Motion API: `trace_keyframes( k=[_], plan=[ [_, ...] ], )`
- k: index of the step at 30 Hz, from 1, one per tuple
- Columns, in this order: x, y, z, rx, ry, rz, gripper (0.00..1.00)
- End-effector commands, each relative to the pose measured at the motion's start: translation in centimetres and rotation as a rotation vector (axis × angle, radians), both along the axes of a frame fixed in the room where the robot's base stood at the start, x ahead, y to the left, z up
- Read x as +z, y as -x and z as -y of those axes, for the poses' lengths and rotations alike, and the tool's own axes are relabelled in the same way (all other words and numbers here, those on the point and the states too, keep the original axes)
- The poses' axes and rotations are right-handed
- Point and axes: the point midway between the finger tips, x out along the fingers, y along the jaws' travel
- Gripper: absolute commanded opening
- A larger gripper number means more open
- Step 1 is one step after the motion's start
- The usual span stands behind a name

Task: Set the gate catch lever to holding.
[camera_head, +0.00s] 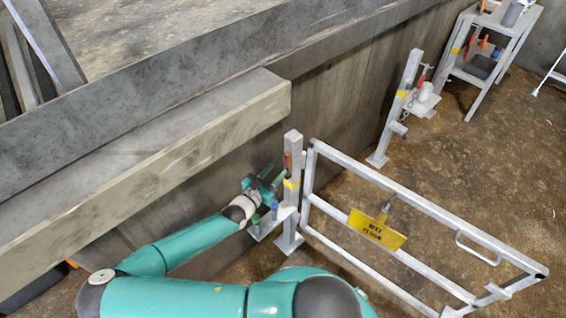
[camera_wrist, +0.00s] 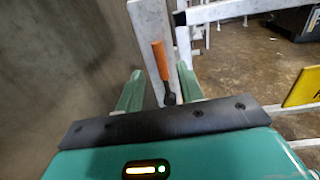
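The gate catch lever has an orange handle (camera_wrist: 160,58) and a dark pivot end. It sits on a pale metal post (camera_wrist: 146,22), and its handle points up and slightly left in the wrist view. In the head view the lever (camera_head: 288,161) is a small orange piece near the post top. My gripper (camera_wrist: 159,72) is open, its two teal fingers apart, with the lever showing between them. I cannot tell how far the fingertips are from it. In the head view my gripper (camera_head: 272,178) is just left of the post. The gate (camera_head: 420,215) is a pale tubular frame right of the post.
A yellow sign (camera_head: 376,230) hangs on the gate. A concrete wall and ledge (camera_head: 150,165) run close along the left. A second post (camera_head: 400,105) with a red handle stands farther back, near a step stand (camera_head: 490,60). Brown floor lies open beyond the gate.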

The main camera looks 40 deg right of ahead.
Motion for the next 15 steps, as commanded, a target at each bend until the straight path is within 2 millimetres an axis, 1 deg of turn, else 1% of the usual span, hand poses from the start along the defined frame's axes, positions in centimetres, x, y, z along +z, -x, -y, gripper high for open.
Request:
trace_keyframes(
  k=[1, 6, 10, 15],
  plan=[
    [0.0, -0.2, 1.1, -0.002, 0.002, -0.001, 0.38],
    [0.0, -1.0, 3.8, 0.0, 0.001, 0.0, 0.38],
    [0.0, -1.4, 5.0, 0.002, 0.0, 0.0, 0.38],
    [0.0, -1.6, 5.5, 0.003, -0.001, 0.002, 0.38]
  ],
)
